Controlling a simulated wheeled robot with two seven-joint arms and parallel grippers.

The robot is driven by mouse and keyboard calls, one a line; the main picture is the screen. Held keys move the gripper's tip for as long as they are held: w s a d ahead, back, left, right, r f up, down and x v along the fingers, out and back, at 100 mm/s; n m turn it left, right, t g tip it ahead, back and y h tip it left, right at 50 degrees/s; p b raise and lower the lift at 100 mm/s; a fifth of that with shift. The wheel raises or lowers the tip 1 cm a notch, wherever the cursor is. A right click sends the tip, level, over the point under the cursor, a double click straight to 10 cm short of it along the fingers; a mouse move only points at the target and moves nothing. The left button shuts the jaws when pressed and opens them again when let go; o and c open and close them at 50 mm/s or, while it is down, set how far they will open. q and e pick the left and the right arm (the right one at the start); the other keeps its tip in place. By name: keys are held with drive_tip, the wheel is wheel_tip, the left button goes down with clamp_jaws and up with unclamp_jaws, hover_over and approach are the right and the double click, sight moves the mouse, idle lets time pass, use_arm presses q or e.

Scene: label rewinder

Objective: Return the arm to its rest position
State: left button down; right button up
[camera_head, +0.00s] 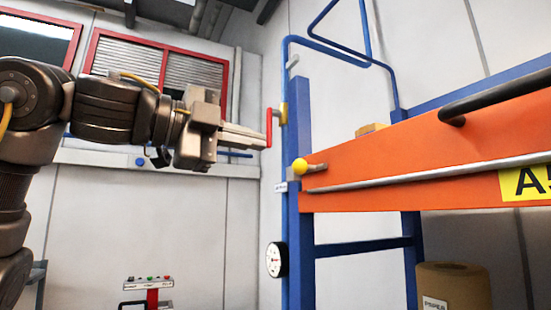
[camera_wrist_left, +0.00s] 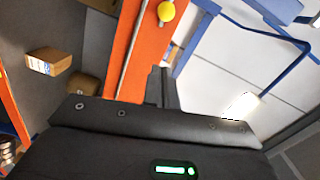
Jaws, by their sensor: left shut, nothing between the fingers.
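My left arm comes in from the left in the head view, raised at mid height. Its left gripper (camera_head: 262,138) points right, with shut, empty fingers. The fingertips appear right beside a red lever (camera_head: 269,128) on a blue post; I cannot tell whether they touch it. In the left wrist view the dark fingers (camera_wrist_left: 161,88) show close together, with the orange beam (camera_wrist_left: 128,40) beside them. My right gripper is not in view.
The orange beam (camera_head: 420,152) with a silver rail, a yellow knob (camera_head: 300,166) and a black handle (camera_head: 495,93) fills the right. A blue post (camera_head: 300,230) carries a round gauge (camera_head: 276,259). A brown roll (camera_head: 453,288) stands below the beam. Space below the gripper looks open.

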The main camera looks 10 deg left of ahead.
use_arm(q)
drive_tip(key=shift+s+a+r, duration=0.1)
drive_tip(key=shift+s+a, duration=0.1)
drive_tip(key=shift+s, duration=0.25)
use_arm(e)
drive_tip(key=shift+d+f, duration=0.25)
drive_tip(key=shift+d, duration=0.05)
use_arm(q)
drive_tip(key=shift+s, duration=0.15)
